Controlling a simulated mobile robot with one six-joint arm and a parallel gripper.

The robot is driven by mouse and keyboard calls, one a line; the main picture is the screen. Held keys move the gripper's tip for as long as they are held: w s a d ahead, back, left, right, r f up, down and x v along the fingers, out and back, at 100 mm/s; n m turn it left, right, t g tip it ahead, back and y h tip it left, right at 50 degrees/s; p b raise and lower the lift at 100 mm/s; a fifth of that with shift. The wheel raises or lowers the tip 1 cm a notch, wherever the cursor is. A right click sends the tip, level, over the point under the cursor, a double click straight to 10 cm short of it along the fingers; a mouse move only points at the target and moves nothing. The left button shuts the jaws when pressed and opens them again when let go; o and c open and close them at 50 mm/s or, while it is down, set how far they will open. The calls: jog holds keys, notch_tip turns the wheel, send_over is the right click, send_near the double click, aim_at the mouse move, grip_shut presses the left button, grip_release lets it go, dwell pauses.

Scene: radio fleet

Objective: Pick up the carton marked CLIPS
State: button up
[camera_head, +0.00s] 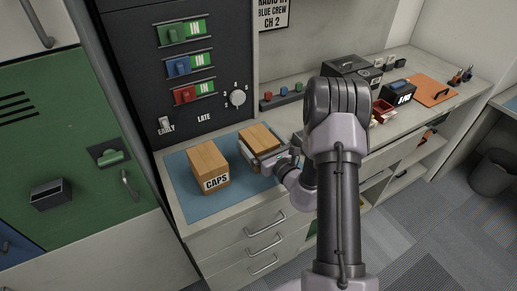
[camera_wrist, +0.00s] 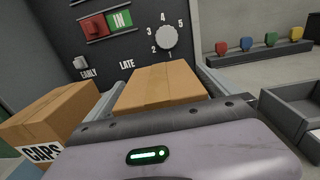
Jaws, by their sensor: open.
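Two cardboard cartons stand on the blue mat (camera_head: 181,177) on the counter. The left carton (camera_head: 207,162) reads CAPS on its front; it also shows at the left of the wrist view (camera_wrist: 50,112). The right carton (camera_head: 258,136) is plain on top, and any label on its front is hidden by my gripper, so I cannot read CLIPS anywhere. My gripper (camera_head: 268,155) is open at this right carton. In the wrist view my gripper (camera_wrist: 162,84) has one finger along each side of the right carton (camera_wrist: 160,85); I cannot tell whether they touch it.
The black panel (camera_head: 186,90) with coloured switches and a dial rises close behind the cartons. The CAPS carton stands near my left finger. A rail of coloured pegs (camera_head: 283,96), dark boxes (camera_head: 345,66) and an orange board (camera_head: 432,90) lie farther right.

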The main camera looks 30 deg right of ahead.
jog(key=shift+w, duration=0.3)
jog(key=c, duration=1.6)
jog(key=shift+c, duration=0.2)
jog(key=shift+r, duration=0.15)
jog(key=shift+r+p, duration=0.3)
jog(key=shift+r, duration=0.1)
jog(key=r, duration=0.1)
jog(key=r+p, duration=0.1)
jog(key=shift+s+d+r, duration=0.3)
jog(key=shift+s+r, duration=0.05)
jog(key=shift+s, duration=0.05)
jog(key=s+d+r+p, duration=0.1)
jog(key=s+d, duration=0.8)
jog(key=s, duration=0.3)
jog(key=shift+s+r, duration=0.15)
